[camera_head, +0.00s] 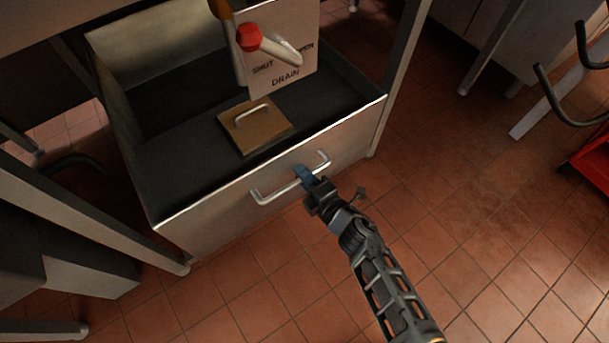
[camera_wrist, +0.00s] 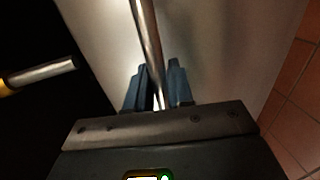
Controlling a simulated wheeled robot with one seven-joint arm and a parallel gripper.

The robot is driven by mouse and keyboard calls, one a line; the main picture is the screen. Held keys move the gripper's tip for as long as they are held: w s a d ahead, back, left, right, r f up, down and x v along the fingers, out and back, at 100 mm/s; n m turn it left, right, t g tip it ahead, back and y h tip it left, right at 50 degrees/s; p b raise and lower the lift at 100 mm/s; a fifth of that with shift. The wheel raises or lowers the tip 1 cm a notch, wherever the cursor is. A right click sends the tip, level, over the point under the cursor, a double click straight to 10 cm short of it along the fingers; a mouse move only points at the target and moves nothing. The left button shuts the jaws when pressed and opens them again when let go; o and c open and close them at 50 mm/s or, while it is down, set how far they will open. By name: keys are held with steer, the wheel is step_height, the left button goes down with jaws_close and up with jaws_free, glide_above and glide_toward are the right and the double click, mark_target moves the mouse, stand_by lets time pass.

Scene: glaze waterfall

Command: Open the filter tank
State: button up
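The filter tank (camera_head: 220,215) is a grey metal drawer-like tank, pulled out from under the counter, with its dark inside showing from above. Its silver bar handle (camera_head: 268,197) runs along the front face. My gripper (camera_head: 303,174) is at the handle, right of its middle. In the wrist view the handle bar (camera_wrist: 148,40) passes between the two blue fingers of my gripper (camera_wrist: 159,88), which sit close on both sides of it. The tank's front face (camera_wrist: 215,50) is behind them.
A brown square lid (camera_head: 240,135) with a small handle lies inside the tank. A red-knobbed drain lever (camera_head: 250,38) stands by a panel marked DRAIN (camera_head: 285,82). Counter legs flank the tank. Tiled floor (camera_head: 450,200) is clear to the right, with a red cart (camera_head: 592,165) at the edge.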

jaws_close()
steer(key=f+p+v, duration=0.2)
steer(key=v, duration=1.1)
steer(key=s+f+p+v, duration=0.1)
steer(key=f+p+v, duration=0.1)
steer(key=v, duration=1.2)
steer(key=shift+d+f, duration=0.3)
steer(key=shift+f, duration=0.45)
steer(key=shift+w, duration=0.1)
steer(key=shift+o, duration=2.4)
jaws_free()
steer(key=p+v, duration=0.1)
steer(key=v, duration=0.6)
steer(key=shift+s+d, duration=0.2)
steer(key=shift+s, duration=0.1)
steer(key=shift+r, duration=0.1)
